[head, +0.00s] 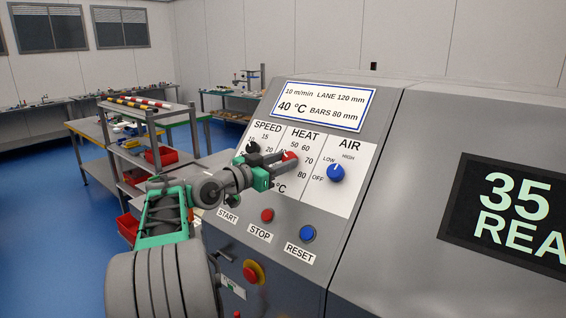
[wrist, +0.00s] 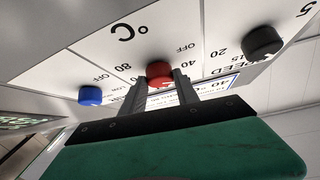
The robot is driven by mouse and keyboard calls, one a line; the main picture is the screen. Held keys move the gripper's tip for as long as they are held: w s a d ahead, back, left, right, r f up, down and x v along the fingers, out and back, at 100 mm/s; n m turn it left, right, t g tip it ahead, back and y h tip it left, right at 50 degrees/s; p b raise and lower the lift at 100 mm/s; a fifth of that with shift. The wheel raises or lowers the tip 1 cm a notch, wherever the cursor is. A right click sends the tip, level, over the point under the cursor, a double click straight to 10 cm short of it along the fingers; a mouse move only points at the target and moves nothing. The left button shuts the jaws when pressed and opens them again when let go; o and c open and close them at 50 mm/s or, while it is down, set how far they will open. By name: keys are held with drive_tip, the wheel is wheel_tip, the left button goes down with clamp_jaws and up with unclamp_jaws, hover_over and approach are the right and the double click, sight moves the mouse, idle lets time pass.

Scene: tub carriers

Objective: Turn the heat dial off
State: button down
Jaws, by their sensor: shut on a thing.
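The red heat dial (head: 290,156) is on the white control panel under the word HEAT, with a scale from 40 to 80 °C and an OFF mark partly covered by my arm. My gripper (head: 284,161) reaches in from the left and is shut on the dial. In the wrist view the red dial (wrist: 159,73) sits between the two dark fingers of my gripper (wrist: 160,82). The OFF mark shows there between the dial and the black dial. The direction in which the heat dial points cannot be told.
The black speed dial (head: 252,148) is left of the heat dial, close to my gripper. The blue air dial (head: 336,172) is to the right. Below are a red stop button (head: 267,215), a blue reset button (head: 307,233) and a red emergency knob (head: 252,272). A shelf cart (head: 150,150) stands left.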

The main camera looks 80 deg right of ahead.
drive_tip(key=shift+w, duration=0.1)
drive_tip(key=shift+n+t+b, duration=0.3)
drive_tip(key=shift+h, duration=0.3)
drive_tip(key=shift+s+a+n+t+h+b, duration=0.1)
drive_tip(key=shift+s+n+t+h+b, duration=0.2)
drive_tip(key=shift+n+t+b, duration=0.5)
drive_tip(key=n+t+b, duration=0.1)
drive_tip(key=n, duration=0.1)
drive_tip(key=n+t, duration=0.1)
drive_tip(key=shift+s+a+r+n+h+b, duration=0.1)
drive_tip(key=shift+s+n+h+b, duration=0.1)
drive_tip(key=shift+n+h+b, duration=0.15)
drive_tip(key=n+t, duration=0.2)
drive_tip(key=n, duration=0.1)
drive_tip(key=shift+s+r+b, duration=0.15)
drive_tip(key=shift+s+b, duration=0.05)
drive_tip(key=shift+b, duration=0.2)
drive_tip(key=shift+r+n+t, duration=0.1)
drive_tip(key=shift+n+t, duration=1.1)
drive_tip(key=shift+n, duration=0.45)
